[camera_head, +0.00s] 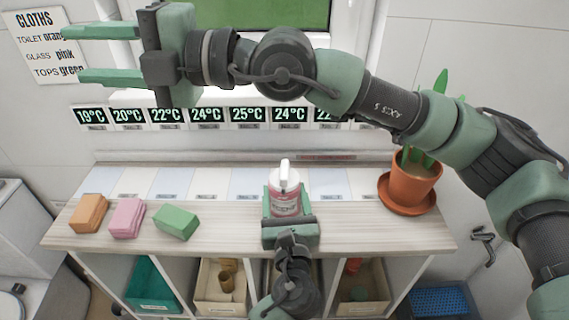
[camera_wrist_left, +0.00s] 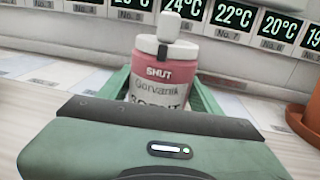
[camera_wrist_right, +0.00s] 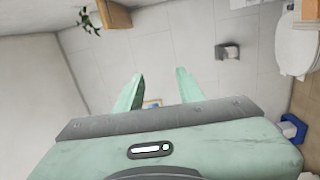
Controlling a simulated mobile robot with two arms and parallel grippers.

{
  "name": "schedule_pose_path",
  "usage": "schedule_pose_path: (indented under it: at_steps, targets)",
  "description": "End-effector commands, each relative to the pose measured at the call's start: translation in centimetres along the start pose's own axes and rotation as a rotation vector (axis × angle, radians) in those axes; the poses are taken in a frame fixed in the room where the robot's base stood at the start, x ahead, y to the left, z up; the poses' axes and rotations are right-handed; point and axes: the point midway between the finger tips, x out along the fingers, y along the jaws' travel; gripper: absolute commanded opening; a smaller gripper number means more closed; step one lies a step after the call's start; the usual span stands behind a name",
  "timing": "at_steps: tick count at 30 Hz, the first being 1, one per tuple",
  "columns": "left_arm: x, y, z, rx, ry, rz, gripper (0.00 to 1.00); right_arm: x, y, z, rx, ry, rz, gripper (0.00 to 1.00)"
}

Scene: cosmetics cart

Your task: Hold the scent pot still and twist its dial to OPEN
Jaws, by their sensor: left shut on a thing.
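The scent pot (camera_head: 286,203) stands upright on the wooden shelf top, with a pinkish-red body, pale label and a white dial (camera_head: 285,177) on top. In the left wrist view the pot (camera_wrist_left: 160,68) reads SHUT on its red band, and its lower part is hidden behind my gripper. My left gripper (camera_head: 287,196) is shut on the pot, one finger on each side. My right gripper (camera_head: 72,54) is raised at the upper left, far from the pot. Its fingers are apart and empty, as the right wrist view (camera_wrist_right: 160,76) also shows.
Orange (camera_head: 89,213), pink (camera_head: 127,218) and green (camera_head: 176,222) cloths lie left on the shelf top (camera_head: 350,238). A potted plant (camera_head: 412,181) stands right. Temperature displays (camera_head: 206,116) line the wall behind. Bins (camera_head: 153,285) sit below. Space beside the pot is clear.

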Motion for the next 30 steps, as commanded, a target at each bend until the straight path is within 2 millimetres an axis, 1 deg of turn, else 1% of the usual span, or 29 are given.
schedule_pose_path:
  at_steps: [1, 2, 3, 5, 6, 8, 9, 11, 12, 14, 15, 18, 21, 25, 28, 30]
  targets:
    - [0.0, 0.0, 0.0, 0.0, -0.001, 0.0, 0.04, 0.6, -2.3, 1.1, -0.028, -0.016, -0.122, 0.38]
    - [0.0, 0.0, 0.1, 0.0, -0.001, 0.0, 0.04, 0.7, -3.8, 1.8, -0.044, -0.026, -0.198, 0.38]
    - [0.0, 0.0, 0.1, 0.0, -0.001, 0.0, 0.04, 0.5, -5.6, 2.9, -0.066, -0.041, -0.297, 0.38]
    - [0.0, 0.0, 0.1, 0.0, -0.002, 0.0, 0.04, -0.4, -8.2, 4.8, -0.094, -0.062, -0.445, 0.38]
    - [0.0, 0.0, 0.1, -0.001, -0.002, 0.0, 0.04, -1.3, -9.8, 6.0, -0.109, -0.074, -0.542, 0.38]
    - [0.0, 0.0, 0.1, -0.001, -0.002, 0.0, 0.04, -3.1, -11.8, 7.7, -0.127, -0.09, -0.686, 0.38]
    - [0.0, 0.0, 0.1, -0.001, -0.002, 0.0, 0.04, -4.5, -12.9, 8.8, -0.136, -0.098, -0.781, 0.38]
    - [0.0, 0.0, 0.1, -0.001, -0.001, 0.0, 0.04, -6.9, -14.3, 10.2, -0.142, -0.104, -0.922, 0.38]
    - [0.0, 0.0, 0.1, -0.001, -0.001, 0.0, 0.04, -8.6, -14.9, 10.9, -0.142, -0.104, -1.013, 0.38]
    - [0.0, 0.0, 0.1, -0.001, -0.001, 0.0, 0.04, -11.3, -15.5, 11.9, -0.135, -0.103, -1.143, 0.38]
    - [0.0, 0.0, 0.1, -0.001, -0.001, 0.0, 0.04, -13.1, -15.7, 12.3, -0.127, -0.098, -1.222, 0.38]
    - [0.0, 0.0, 0.0, -0.001, -0.001, 0.0, 0.04, -17.0, -15.6, 12.9, -0.098, -0.08, -1.389, 0.38]
    - [0.0, 0.0, 0.0, -0.001, -0.001, 0.0, 0.04, -20.0, -15.1, 13.0, -0.066, -0.061, -1.509, 0.38]
    - [0.0, 0.0, 0.0, -0.001, -0.001, 0.0, 0.04, -22.2, -14.4, 12.8, -0.036, -0.041, -1.596, 0.38]
    - [0.0, 0.0, 0.0, -0.001, -0.001, 0.0, 0.04, -22.9, -14.7, 12.8, -0.025, -0.033, -1.622, 0.38]
    - [0.0, 0.0, 0.0, 0.0, -0.001, 0.0, 0.04, -23.1, -15.3, 12.8, -0.023, -0.031, -1.626, 0.38]
